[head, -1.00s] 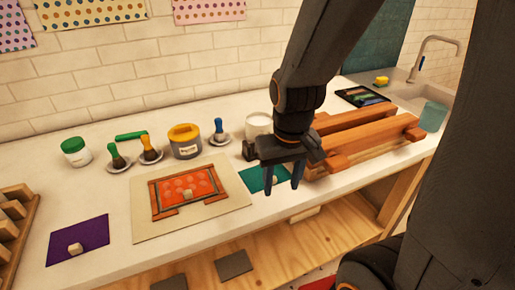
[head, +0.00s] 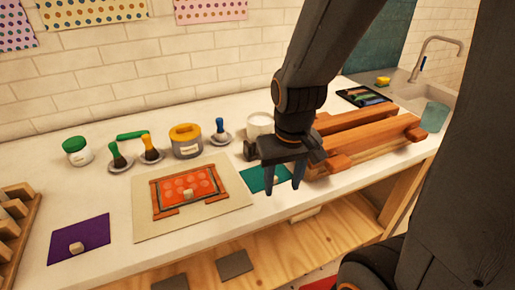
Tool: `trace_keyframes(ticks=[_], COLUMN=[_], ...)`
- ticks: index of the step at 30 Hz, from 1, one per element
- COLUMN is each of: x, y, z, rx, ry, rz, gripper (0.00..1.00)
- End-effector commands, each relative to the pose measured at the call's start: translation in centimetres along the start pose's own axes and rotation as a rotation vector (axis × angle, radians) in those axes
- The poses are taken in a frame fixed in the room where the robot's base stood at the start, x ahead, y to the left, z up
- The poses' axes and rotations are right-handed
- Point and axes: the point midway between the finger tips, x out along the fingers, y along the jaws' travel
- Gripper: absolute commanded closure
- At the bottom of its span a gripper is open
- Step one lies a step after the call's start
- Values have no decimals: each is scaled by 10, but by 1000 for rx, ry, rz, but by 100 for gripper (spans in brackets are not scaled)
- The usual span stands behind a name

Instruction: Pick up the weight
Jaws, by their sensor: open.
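Small pale blocks that may be the weight lie on flat sheets: one block (head: 77,247) on the purple sheet (head: 92,232), and one block (head: 188,194) on the orange-red framed panel (head: 170,187). My gripper (head: 283,187) points down, open, over the front part of the teal sheet (head: 254,179). Its two fingers are apart, and I see nothing held between them. The fingers cover part of the teal sheet, and no block shows on it now. I cannot tell whether the fingertips touch the counter.
A wooden rack (head: 365,140) stands close to the right of my gripper. A white container (head: 259,126), a yellow-lidded jar (head: 186,141), brushes in dishes and a green-lidded jar (head: 77,151) line the back. The counter's front edge is near.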

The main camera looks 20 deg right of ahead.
Motion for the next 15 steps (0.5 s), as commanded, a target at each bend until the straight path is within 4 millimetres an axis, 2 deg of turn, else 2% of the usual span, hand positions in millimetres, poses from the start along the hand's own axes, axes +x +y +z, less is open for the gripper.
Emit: trace_keyframes(ticks=[10, 13, 15], x=[0, 1, 3], y=[0, 0, 0], z=[0, -9, -34], rx=[0, -5, -23], ry=[0, 12, 45], rz=[0, -3, -12], gripper=[54, 37, 26])
